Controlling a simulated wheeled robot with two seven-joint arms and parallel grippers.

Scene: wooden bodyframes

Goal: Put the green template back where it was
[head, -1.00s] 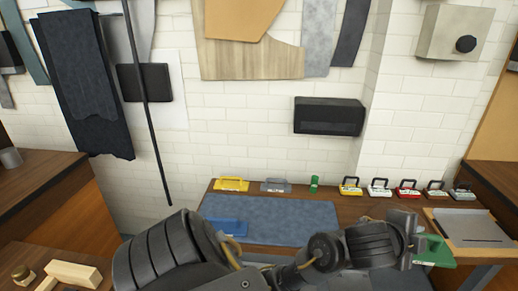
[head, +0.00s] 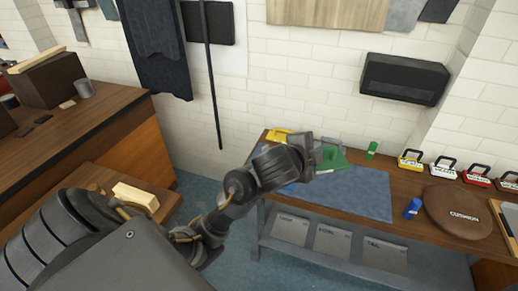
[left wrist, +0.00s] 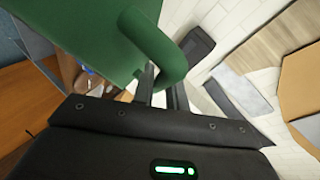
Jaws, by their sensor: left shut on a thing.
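The green template (head: 332,158) is a flat green plate with a looped handle. My left gripper (head: 312,157) is shut on it and holds it above the far part of the blue mat on the bench. In the left wrist view the green template (left wrist: 85,45) fills the upper left, and its curved handle lies between the fingers of my left gripper (left wrist: 163,88). A yellow template (head: 279,135) lies at the bench's back left. A grey template (head: 327,143) is partly hidden behind the green one. My right gripper is not in view.
The blue mat (head: 355,195) covers the bench's middle. A small green object (head: 371,150) stands behind it. A blue object (head: 413,208) and a round brown cushion (head: 457,213) are to the right. Labelled blocks with handles, such as a yellow one (head: 411,160), line the back. A black wall box (head: 404,78) hangs above.

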